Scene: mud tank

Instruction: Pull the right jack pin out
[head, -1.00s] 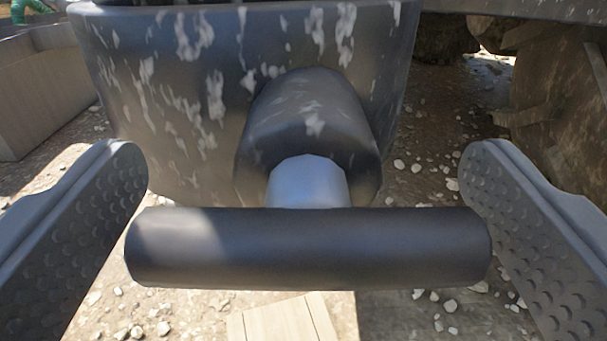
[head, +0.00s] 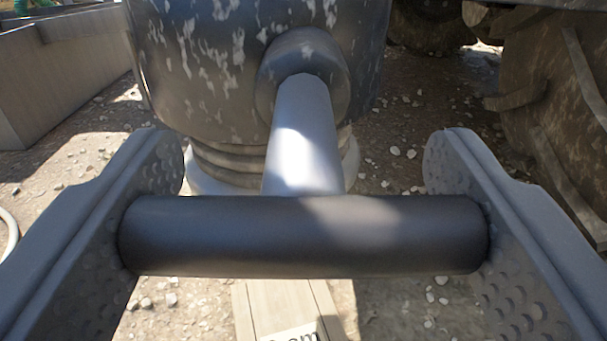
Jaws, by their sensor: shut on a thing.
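The jack pin has a dark crossbar handle (head: 300,237) and a bright metal shank (head: 303,140). My gripper (head: 303,236) is shut on the handle, with one dimpled finger pad pressed against each end. The shank runs from the handle back into a round collar (head: 335,75) on the side of the dark, scuffed jack body (head: 200,60). A good length of shank shows between handle and collar. The far end of the shank is hidden in the collar, so I cannot tell how much is still inside.
A ribbed part with a pale ring (head: 225,165) is under the jack body. A wooden board (head: 285,310) with partly visible lettering lies below the handle. A large muddy wheel or track (head: 560,110) stands at right. A grey beam (head: 60,75) is at upper left. Pebbly ground lies between.

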